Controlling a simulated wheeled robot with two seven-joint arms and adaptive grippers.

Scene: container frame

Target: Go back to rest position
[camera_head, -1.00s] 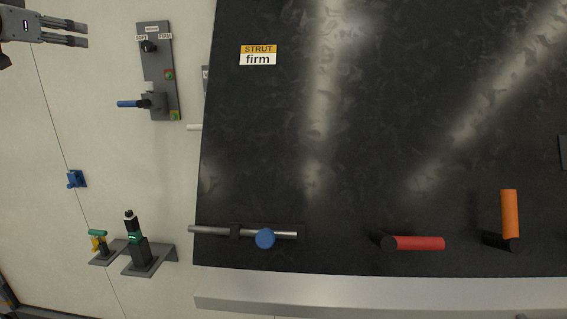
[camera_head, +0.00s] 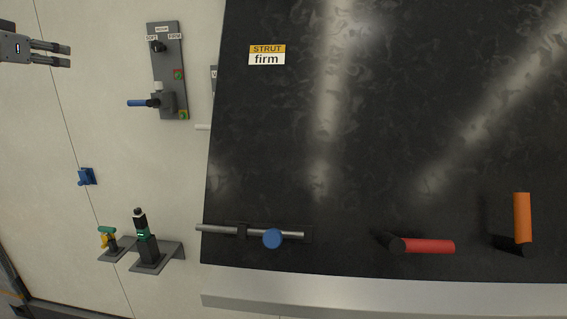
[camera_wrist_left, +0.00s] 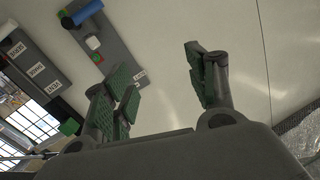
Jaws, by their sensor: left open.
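My left gripper (camera_head: 66,54) is at the upper left in the head view, in front of the pale wall. Its two fingers point right, apart and empty. The left wrist view shows the same fingers (camera_wrist_left: 165,88) spread with nothing between them. The gripper is clear of the grey control panel (camera_head: 168,70) to its right and touches nothing that I can see. My right gripper does not show in these frames.
A dark panel (camera_head: 400,120) fills the right, with a strut label (camera_head: 267,55), a metal rod with blue knob (camera_head: 272,239), a red handle (camera_head: 428,246) and an orange handle (camera_head: 522,217). A blue lever (camera_head: 138,103) sticks out from the control panel. Small valves stand on brackets (camera_head: 160,262) below.

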